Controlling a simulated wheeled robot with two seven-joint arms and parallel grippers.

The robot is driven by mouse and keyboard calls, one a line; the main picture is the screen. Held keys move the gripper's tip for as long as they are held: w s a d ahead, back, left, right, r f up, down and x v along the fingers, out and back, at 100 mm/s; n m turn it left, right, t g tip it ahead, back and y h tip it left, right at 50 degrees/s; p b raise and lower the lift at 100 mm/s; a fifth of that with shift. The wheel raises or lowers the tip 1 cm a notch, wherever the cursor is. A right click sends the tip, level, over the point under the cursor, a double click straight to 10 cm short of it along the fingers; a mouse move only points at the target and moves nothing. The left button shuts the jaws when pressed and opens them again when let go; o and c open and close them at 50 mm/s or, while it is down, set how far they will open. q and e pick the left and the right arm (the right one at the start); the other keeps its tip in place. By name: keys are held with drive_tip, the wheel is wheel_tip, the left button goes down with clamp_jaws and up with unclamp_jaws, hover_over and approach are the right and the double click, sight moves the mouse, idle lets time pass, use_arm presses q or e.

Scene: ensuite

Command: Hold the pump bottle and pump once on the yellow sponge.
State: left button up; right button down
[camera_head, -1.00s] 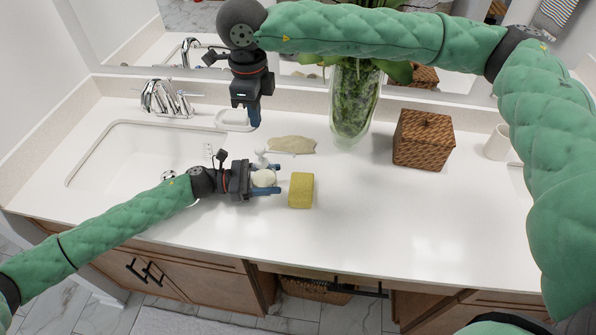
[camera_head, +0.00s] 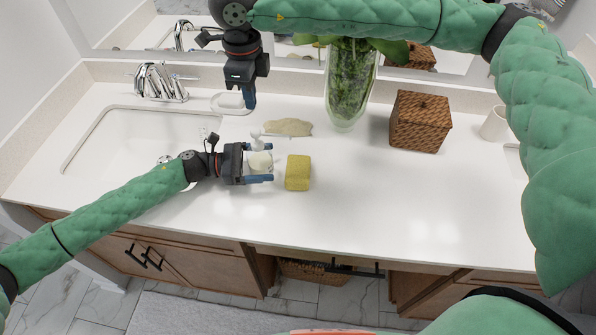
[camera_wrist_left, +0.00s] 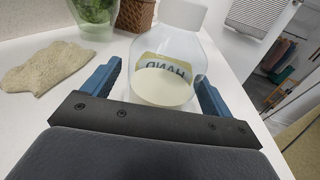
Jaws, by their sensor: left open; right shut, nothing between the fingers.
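The clear pump bottle (camera_head: 260,160) with a white top stands on the white counter. In the left wrist view the bottle (camera_wrist_left: 168,70) shows its label and pale liquid inside. My left gripper (camera_head: 268,163) is open, with one finger on each side of the bottle; I cannot tell whether they touch it. The yellow sponge (camera_head: 298,173) lies on the counter just right of the bottle, a small gap beyond the left fingertips. My right gripper (camera_head: 247,100) is shut and empty, up and left of the bottle in the head view, pointing down.
A beige cloth-like piece (camera_head: 288,127) lies behind the bottle and sponge. A glass vase with greenery (camera_head: 351,85) and a woven box (camera_head: 420,122) stand at the back. The sink (camera_head: 100,145) and faucet (camera_head: 160,82) are left. The counter right of the sponge is clear.

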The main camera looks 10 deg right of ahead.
use_arm(q)
drive_tip(key=a, duration=0.7)
drive_tip(key=w+a, duration=0.1)
drive_tip(key=a, duration=0.3)
